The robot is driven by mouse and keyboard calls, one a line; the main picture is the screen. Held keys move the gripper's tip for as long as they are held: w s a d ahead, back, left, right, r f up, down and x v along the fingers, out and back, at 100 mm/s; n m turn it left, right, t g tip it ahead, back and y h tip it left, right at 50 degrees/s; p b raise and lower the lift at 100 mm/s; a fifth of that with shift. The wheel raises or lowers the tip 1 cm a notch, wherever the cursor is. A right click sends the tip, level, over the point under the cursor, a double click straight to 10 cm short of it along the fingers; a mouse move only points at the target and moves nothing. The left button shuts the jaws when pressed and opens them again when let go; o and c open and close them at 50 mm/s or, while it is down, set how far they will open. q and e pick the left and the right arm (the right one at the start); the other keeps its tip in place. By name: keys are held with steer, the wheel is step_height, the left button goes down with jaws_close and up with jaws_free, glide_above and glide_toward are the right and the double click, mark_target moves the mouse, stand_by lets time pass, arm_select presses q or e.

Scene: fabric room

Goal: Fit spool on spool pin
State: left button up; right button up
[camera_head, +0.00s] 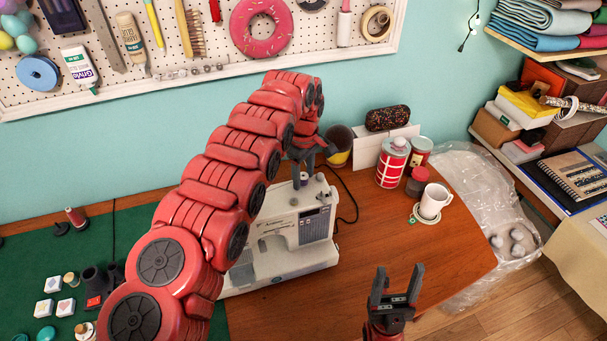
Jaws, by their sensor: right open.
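A white sewing machine (312,226) stands on the wooden table, near the edge of the green mat. My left arm reaches across from the lower left, and my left gripper (311,158) is above the top of the machine. Its fingers are small and partly hidden by the arm, so I cannot tell their opening. A small dark upright piece (304,179) shows at the machine's top just below this gripper; I cannot tell whether it is a spool or the spool pin. My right gripper (396,286) is open and empty, fingers upward, at the front right.
A red spool-like item (75,216) stands on the green mat (30,262) at left, near several small boxes and jars. The table's right front is bare.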

arm_select(q)
steer(key=shift+o, duration=0.3)
steer(key=shift+r, duration=0.2)
step_height(320, 180, up, 5)
steer(key=shift+d+r+b, duration=0.1)
steer(key=shift+b, duration=1.05)
step_height(320, 180, up, 12)
steer(key=p, duration=1.1)
steer(key=shift+p, duration=0.35)
